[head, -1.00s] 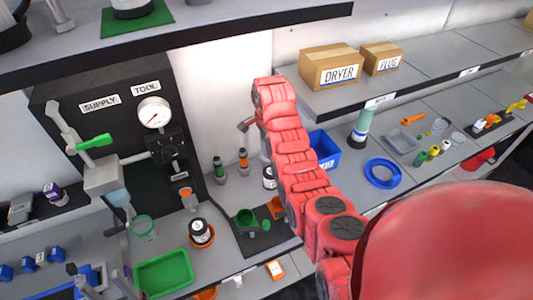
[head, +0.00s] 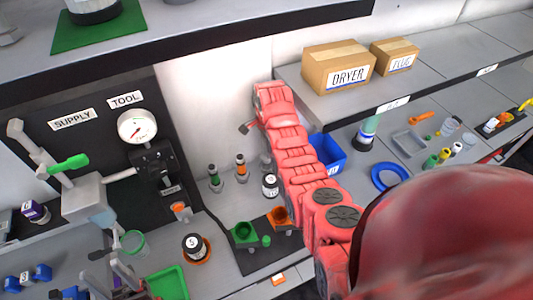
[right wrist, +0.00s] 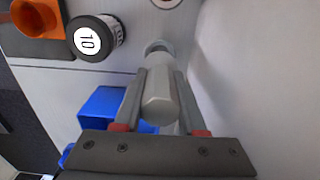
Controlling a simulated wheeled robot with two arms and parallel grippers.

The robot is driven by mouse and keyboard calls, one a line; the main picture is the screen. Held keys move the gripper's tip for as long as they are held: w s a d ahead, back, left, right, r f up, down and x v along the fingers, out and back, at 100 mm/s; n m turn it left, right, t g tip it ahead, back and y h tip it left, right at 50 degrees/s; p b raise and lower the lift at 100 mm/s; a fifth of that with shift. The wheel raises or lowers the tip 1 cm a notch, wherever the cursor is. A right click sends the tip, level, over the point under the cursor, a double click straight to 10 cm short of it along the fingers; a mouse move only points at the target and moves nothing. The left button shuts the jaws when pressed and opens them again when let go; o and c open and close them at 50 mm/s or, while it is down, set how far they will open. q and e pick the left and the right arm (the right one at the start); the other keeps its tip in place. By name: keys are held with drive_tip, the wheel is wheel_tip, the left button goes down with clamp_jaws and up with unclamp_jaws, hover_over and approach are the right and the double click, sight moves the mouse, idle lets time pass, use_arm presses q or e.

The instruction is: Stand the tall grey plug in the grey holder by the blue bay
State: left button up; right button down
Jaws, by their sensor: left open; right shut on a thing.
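My right gripper (right wrist: 158,105) is shut on the tall grey plug (right wrist: 158,98), a faceted grey post between its fingers. A grey ring, apparently the grey holder (right wrist: 155,46), shows just beyond the plug's far end. I cannot tell whether the plug is inside it or above it. The blue bay (right wrist: 103,108) is at the left of the gripper in the right wrist view; in the head view the blue bay (head: 329,153) is partly behind my right arm. That arm hides most of its gripper there. My left gripper (head: 118,272) is open and empty at lower left.
Green (head: 215,178) and orange-banded (head: 240,167) posts stand along the wall. The wall is close on the gripper's right side in the wrist view.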

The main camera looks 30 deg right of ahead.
sight(263, 155)
drive_tip(key=shift+f+p, duration=0.4)
drive_tip(key=shift+f, duration=1.6)
drive_tip(key=shift+c, duration=2.4)
unclamp_jaws()
drive_tip(key=shift+r, duration=0.1)
